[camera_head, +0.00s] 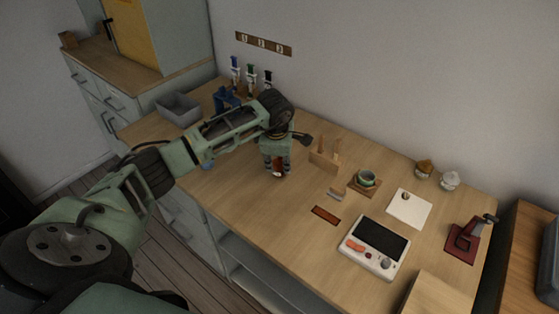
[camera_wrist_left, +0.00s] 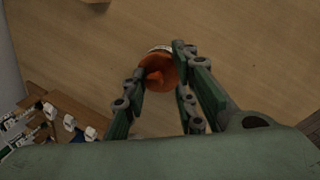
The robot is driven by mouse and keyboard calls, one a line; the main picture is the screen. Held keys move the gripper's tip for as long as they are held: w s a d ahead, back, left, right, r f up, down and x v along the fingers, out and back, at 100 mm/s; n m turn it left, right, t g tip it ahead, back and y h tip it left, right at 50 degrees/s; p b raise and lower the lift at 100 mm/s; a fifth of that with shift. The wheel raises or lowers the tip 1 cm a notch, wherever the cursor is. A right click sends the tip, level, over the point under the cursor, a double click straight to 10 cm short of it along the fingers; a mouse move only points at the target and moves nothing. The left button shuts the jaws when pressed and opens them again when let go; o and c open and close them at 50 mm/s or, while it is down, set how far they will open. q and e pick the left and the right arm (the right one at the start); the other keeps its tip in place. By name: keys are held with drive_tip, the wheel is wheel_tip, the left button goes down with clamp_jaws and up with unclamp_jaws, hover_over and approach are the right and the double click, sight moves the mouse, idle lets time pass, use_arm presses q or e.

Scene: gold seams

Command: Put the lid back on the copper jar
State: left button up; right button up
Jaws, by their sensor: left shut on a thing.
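My left gripper (camera_head: 277,168) reaches down over the middle-left of the wooden table. In the left wrist view its fingers are closed on both sides of a round copper-orange lid (camera_wrist_left: 155,73) with a small knob on top. A pale band with dark marks, seemingly a label on the copper jar (camera_wrist_left: 160,48), shows just past the lid's far edge. In the head view a small reddish-brown piece with a pale patch (camera_head: 278,174) shows under the fingers. Most of the jar is hidden, and I cannot tell whether the lid rests on it. My right gripper is not in view.
A wooden rack (camera_head: 325,158) stands right of the gripper, with a green cup (camera_head: 366,178) beyond it. A white device (camera_head: 373,246) lies near the front edge. A grey bin (camera_head: 178,109) stands at the left. An amber jar (camera_head: 425,168) and a pale jar (camera_head: 449,180) stand by the wall.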

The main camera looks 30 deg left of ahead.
use_arm(q)
drive_tip(key=o, duration=1.3)
drive_tip(key=shift+r, duration=0.1)
drive_tip(key=shift+r+p, duration=2.1)
drive_tip(key=shift+r, duration=1.35)
drive_tip(key=shift+c, duration=0.3)
clamp_jaws()
